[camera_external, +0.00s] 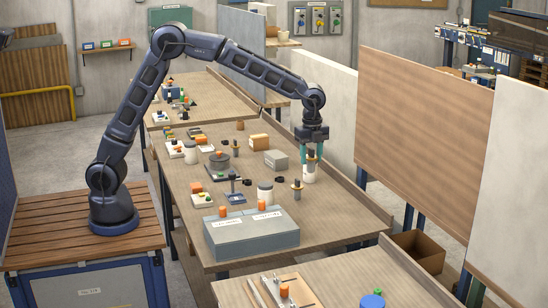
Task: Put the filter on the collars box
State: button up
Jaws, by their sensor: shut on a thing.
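My gripper (312,154), with teal fingers, points down over the right side of the middle table. It is shut on a small dark-topped piece (311,156). I cannot tell whether this piece is the filter. A white cylinder (309,174) shows directly below the fingers; I cannot tell whether it is part of the held piece or stands apart under it. A long grey box (275,240) with white labels stands at the table's near end, with small orange pieces on top. It may be the collars box, but its labels are too small to read.
White jars (265,193) and a dark piece with an orange ring (297,189) stand between gripper and grey box. A grey block (276,160) and an orange-brown box (259,142) stand left of the gripper. A wooden panel (405,135) rises on the right. The table's right front is clear.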

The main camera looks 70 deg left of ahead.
jog(key=w+a+r+n, duration=0.15)
jog(key=w+a, duration=0.35)
jog(key=a, duration=0.7)
notch_tip(320, 180, up, 4)
jog(key=n, duration=0.7)
send_over(276, 154)
jog(key=f, duration=1.9)
jog(key=shift+d+f, duration=0.2)
jog(key=shift+f, duration=0.15)
jog(key=o, duration=1)
notch_tip(276, 154, up, 12)
jog(key=shift+r, duration=0.2)
